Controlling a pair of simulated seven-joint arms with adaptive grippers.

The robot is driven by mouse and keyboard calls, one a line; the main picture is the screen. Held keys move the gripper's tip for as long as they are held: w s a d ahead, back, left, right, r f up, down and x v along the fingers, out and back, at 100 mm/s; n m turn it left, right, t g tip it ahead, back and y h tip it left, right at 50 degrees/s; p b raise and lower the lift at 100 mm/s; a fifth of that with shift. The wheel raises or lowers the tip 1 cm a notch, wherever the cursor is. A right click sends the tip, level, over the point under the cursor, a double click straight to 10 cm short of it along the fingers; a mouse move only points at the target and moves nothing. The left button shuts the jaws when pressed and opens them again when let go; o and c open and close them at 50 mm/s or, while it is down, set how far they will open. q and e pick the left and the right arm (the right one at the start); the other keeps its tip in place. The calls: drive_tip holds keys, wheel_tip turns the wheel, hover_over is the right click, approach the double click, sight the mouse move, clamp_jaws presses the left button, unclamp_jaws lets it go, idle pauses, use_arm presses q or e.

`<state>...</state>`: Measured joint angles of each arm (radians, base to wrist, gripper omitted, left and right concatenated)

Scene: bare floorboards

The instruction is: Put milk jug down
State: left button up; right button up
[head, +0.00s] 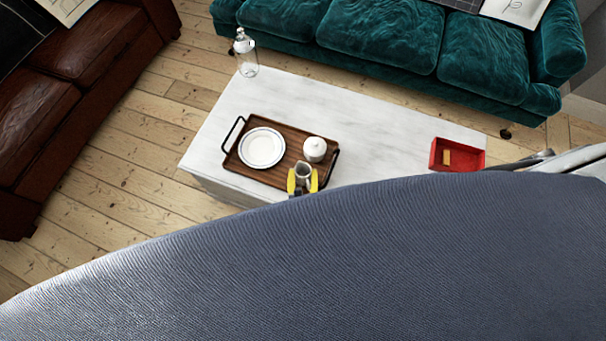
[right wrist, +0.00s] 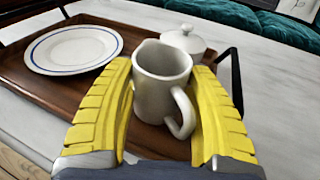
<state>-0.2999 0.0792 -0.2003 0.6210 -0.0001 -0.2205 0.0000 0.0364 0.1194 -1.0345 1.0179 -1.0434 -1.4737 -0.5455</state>
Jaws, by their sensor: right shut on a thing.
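The milk jug (head: 303,170) is small, pale and upright, over the front right part of the brown wooden tray (head: 237,163). My right gripper (head: 302,182) has yellow fingers and is shut on the jug from both sides. In the right wrist view the jug (right wrist: 162,75) stands between the fingers, its handle toward the camera. I cannot tell whether its base touches the tray. My left gripper is not in view.
A blue-rimmed white plate (head: 262,147) and a lidded white pot (head: 315,149) are on the tray. The white table (head: 380,120) also holds a glass bottle (head: 245,55) and a red box (head: 470,140). A blue-grey surface fills the foreground of the head view.

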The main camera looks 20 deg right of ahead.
drive_tip(key=shift+f, duration=0.5)
drive_tip(key=o, duration=1.5)
drive_tip(key=shift+o, duration=0.2)
